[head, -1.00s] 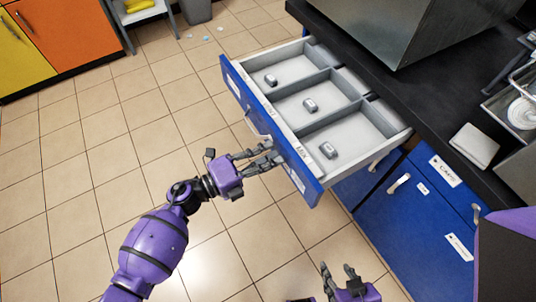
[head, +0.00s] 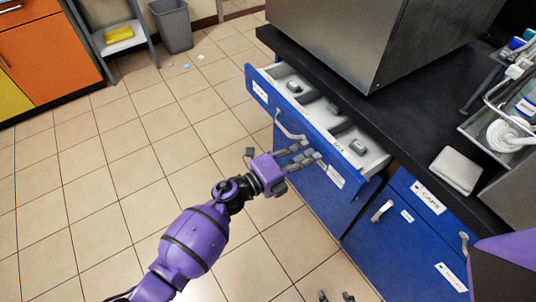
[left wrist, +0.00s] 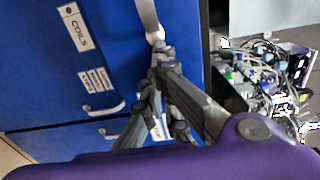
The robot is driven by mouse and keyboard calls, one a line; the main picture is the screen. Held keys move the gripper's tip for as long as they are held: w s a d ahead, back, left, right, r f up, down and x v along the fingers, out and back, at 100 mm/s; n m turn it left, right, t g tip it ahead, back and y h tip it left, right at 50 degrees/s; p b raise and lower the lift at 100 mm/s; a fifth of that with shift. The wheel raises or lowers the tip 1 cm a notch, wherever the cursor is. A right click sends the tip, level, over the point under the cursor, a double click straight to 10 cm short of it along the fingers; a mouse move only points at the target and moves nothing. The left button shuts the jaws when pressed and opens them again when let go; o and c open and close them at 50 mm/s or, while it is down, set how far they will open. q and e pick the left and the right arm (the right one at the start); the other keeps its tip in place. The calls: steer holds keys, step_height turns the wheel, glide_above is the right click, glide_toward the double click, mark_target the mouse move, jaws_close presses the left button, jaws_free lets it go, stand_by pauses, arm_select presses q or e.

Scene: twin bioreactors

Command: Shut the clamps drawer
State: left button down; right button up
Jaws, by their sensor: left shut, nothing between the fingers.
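The clamps drawer (head: 300,128) is a blue-fronted drawer with a light grey inside, standing partly open under the black worktop. Small grey pieces lie in its compartments, and its silver handle (head: 286,127) is on the front. My left gripper (head: 311,152) is shut and empty, with its fingers at the drawer front, to the right of the handle; I cannot tell whether they touch it. In the left wrist view the fingers (left wrist: 163,62) reach toward a pale handle-like bar. Only the fingertips of my right gripper (head: 336,297) show, at the bottom edge.
A closed blue caps drawer (head: 430,202) is to the right. A large metal box (head: 385,40) and a pale flat block (head: 456,170) stand on the black worktop (head: 405,130). A grey bin (head: 171,26) stands at the back. The tiled floor on the left is largely clear.

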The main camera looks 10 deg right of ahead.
mark_target(340, 140)
arm_select(q)
steer(key=b+x, duration=0.4)
steer(key=x, duration=0.8)
steer(key=shift+d+f, duration=0.15)
steer(key=shift+d, duration=0.05)
steer(key=shift+w+d+b, duration=0.3)
steer(key=shift+d+b, duration=0.1)
steer(key=shift+d, duration=0.25)
steer(key=shift+r, duration=0.25)
